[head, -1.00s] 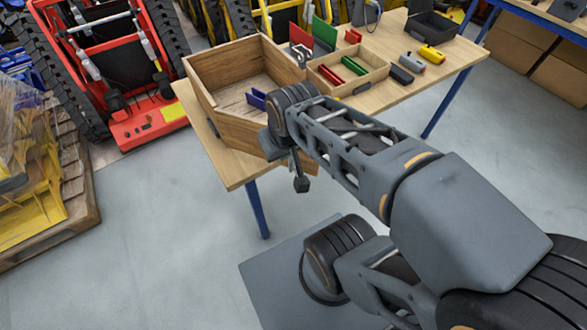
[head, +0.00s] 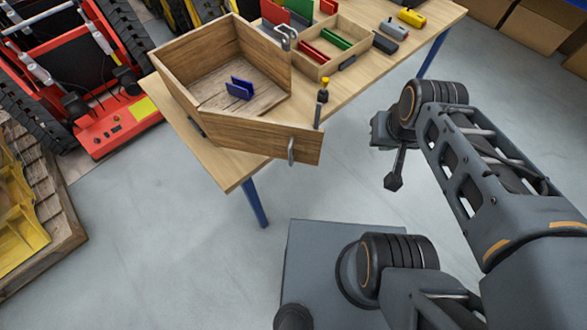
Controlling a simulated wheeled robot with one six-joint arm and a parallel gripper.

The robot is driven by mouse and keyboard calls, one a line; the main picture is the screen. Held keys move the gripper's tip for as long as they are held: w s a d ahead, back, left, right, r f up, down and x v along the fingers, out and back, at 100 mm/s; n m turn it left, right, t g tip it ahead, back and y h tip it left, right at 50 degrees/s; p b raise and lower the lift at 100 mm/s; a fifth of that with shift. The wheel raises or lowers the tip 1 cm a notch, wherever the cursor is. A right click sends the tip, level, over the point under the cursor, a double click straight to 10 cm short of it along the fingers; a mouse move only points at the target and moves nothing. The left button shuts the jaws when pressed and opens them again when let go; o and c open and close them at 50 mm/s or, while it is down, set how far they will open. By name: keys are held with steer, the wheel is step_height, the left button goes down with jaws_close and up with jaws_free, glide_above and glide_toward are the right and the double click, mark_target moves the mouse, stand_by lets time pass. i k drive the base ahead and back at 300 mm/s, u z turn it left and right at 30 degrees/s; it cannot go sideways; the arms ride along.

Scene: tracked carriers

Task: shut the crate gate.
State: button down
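The wooden crate (head: 171,80) stands on the near left corner of the wooden table. Its gate (head: 235,137) is a plank panel on the near side with a grey metal handle (head: 291,150). The gate is open: it joins the crate at its left end, and its right end swings out past the table's front edge, apart from the crate's right wall. A blue part (head: 240,88) lies inside the crate. My gripper (head: 393,172) hangs over the floor to the right of the gate, touching nothing. Its fingers are too unclear to tell open from shut.
A small dark post with a yellow top (head: 322,97) stands near the crate's open corner. A divided wooden tray (head: 297,68) with red and green parts sits behind it. A red tracked machine (head: 107,128) stands left. The floor between gate and gripper is clear.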

mark_target(292, 142)
steer(key=k, duration=1.05)
steer(key=u, duration=1.65)
steer(key=i, duration=0.5)
steer(key=u, duration=0.05)
